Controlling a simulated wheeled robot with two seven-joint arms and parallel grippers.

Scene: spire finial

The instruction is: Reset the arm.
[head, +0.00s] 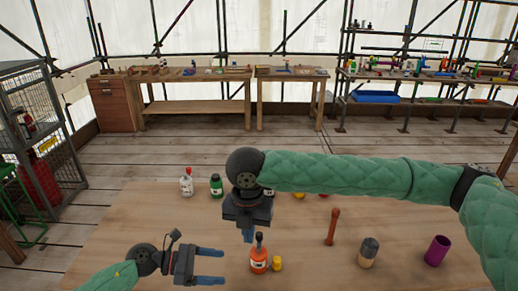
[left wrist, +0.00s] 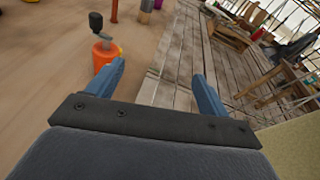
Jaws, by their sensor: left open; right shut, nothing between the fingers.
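My left gripper (head: 222,267) is open and empty low over the near left of the table, its blue fingers pointing right. Its fingers also show apart in the left wrist view (left wrist: 158,70). My right gripper (head: 248,238) points down at the table's middle, its blue fingers together with nothing between them.
A small yellow piece (head: 276,264) is beside the orange bottle. A red-brown peg (head: 333,227), a grey-and-tan cylinder (head: 368,254) and a purple cup (head: 437,250) stand to the right. A white bottle (head: 186,184) and a green bottle (head: 216,187) stand behind. The wooden table (head: 130,212) is clear at left.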

